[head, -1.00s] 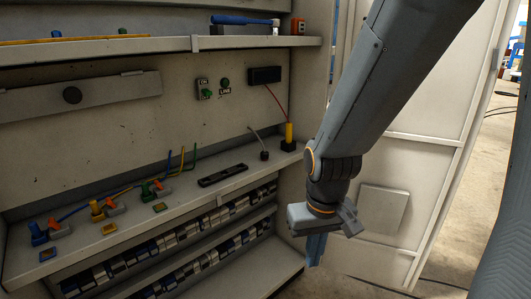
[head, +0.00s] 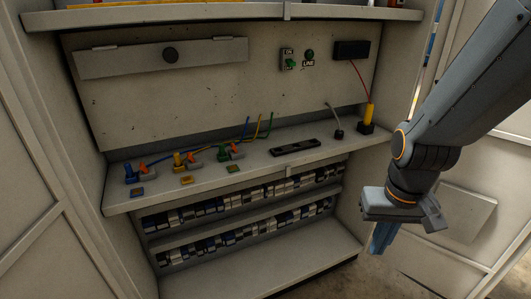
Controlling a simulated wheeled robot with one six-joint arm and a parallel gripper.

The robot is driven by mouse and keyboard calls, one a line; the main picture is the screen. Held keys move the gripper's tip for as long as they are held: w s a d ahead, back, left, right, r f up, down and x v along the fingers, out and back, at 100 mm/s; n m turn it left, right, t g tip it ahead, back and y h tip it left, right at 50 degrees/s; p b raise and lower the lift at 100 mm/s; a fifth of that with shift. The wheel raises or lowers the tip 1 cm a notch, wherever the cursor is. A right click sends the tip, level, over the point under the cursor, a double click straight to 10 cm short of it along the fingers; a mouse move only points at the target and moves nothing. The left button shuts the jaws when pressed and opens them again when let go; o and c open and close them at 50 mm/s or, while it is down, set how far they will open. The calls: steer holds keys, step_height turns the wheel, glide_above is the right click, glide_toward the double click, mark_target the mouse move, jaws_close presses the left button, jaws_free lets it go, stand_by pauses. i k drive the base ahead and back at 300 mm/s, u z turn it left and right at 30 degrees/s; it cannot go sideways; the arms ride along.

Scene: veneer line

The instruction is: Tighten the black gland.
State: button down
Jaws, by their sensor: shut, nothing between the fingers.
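A small dark round fitting (head: 337,134) with a grey cable rising from its top stands on the cabinet's middle shelf (head: 315,160), right of centre; it looks like the black gland. I cannot tell how tight it is. My gripper (head: 381,243) hangs at the lower right, outside the cabinet shelf, with its bluish fingers pointing down. It is shut and empty, well to the right of and nearer than the gland, touching nothing visible.
Right of the gland stands a black block with a yellow plug (head: 368,113) and red wire. Left of it lies a dark slotted strip (head: 296,147). An upper shelf (head: 230,13) overhangs; an open door (head: 465,220) is at right.

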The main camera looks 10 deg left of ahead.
mark_target(339, 134)
steer(key=k, duration=0.35)
steer(key=z, duration=0.85)
steer(key=i, duration=1.3)
steer(key=u, duration=0.25)
